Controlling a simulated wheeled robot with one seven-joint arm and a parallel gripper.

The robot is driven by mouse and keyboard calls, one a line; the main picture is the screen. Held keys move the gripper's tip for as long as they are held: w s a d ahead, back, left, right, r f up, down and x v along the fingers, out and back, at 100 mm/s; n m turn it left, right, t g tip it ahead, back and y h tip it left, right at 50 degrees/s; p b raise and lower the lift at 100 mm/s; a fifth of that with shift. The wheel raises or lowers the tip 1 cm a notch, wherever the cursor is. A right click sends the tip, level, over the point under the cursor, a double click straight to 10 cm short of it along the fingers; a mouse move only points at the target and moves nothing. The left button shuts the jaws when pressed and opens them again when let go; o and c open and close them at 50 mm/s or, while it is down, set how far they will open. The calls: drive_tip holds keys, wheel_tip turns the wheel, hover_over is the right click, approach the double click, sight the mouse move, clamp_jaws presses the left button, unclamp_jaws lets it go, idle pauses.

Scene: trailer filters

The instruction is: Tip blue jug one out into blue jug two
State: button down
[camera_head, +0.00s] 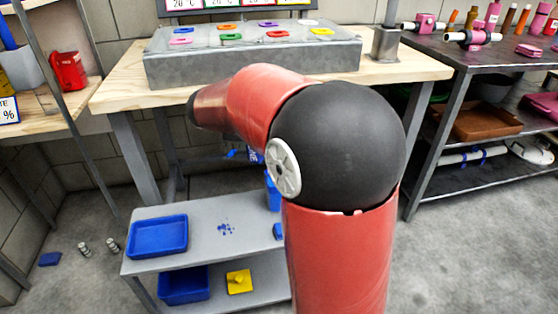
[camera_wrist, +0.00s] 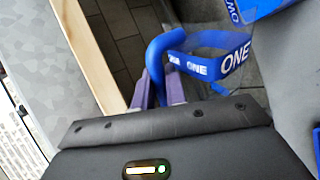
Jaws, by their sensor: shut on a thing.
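In the wrist view, my gripper (camera_wrist: 160,92) has its purple-grey fingers shut on the blue handle of blue jug one (camera_wrist: 232,58). Jug one has a clear body and a blue band marked ONE, and it is tilted in this view. Blue jug two (camera_wrist: 245,10), marked TWO, shows partly at the top right, close to jug one. I cannot tell whether they touch. In the head view my arm hides most of this area. A blue upright thing (camera_head: 272,192), perhaps jug two, shows in part beside my arm on the grey cart (camera_head: 200,258). Jug contents are not clear.
Small blue bits (camera_head: 226,229) lie on the cart top, beside a blue tray (camera_head: 158,237). A blue bin (camera_head: 184,287) and a yellow item (camera_head: 239,281) are on its lower shelf. A wooden workbench (camera_head: 115,97) stands behind; a dark metal rack (camera_head: 440,55) is at right.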

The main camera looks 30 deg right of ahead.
drive_tip(key=shift+n+g+h, duration=0.6)
drive_tip(key=shift+n+h, duration=0.1)
drive_tip(key=shift+n, duration=0.1)
drive_tip(key=w+a+p, duration=0.1)
drive_tip(key=w+a+f+p, duration=0.1)
drive_tip(key=w+a+p, duration=0.1)
drive_tip(key=shift+w+f, duration=0.1)
drive_tip(key=shift+f, duration=0.15)
drive_tip(key=f, duration=0.1)
drive_tip(key=w+a+f+n+h, duration=0.1)
drive_tip(key=f+g, duration=0.1)
drive_tip(key=shift+w+a+n+h, duration=0.3)
drive_tip(key=shift+a, duration=0.05)
drive_tip(key=shift+w+a+f+n+h+p, duration=0.1)
drive_tip(key=shift+w+a+n+h+p, duration=0.1)
drive_tip(key=shift+w+n+h+p, duration=0.15)
drive_tip(key=shift+w+a+f+n+g+h, duration=0.45)
drive_tip(key=shift+w+a+f+n+h, duration=1.1)
drive_tip(key=shift+f, duration=1.4)
drive_tip(key=shift+w+a+f+n+g+h, duration=0.45)
drive_tip(key=shift+w+a+f+n+h, duration=0.6)
drive_tip(key=shift+f+n, duration=1.3)
wheel_tip(320, 180, up, 4)
drive_tip(key=shift+w+d+f+m, duration=0.1)
drive_tip(key=shift+d+m, duration=0.05)
drive_tip(key=shift+m, duration=0.4)
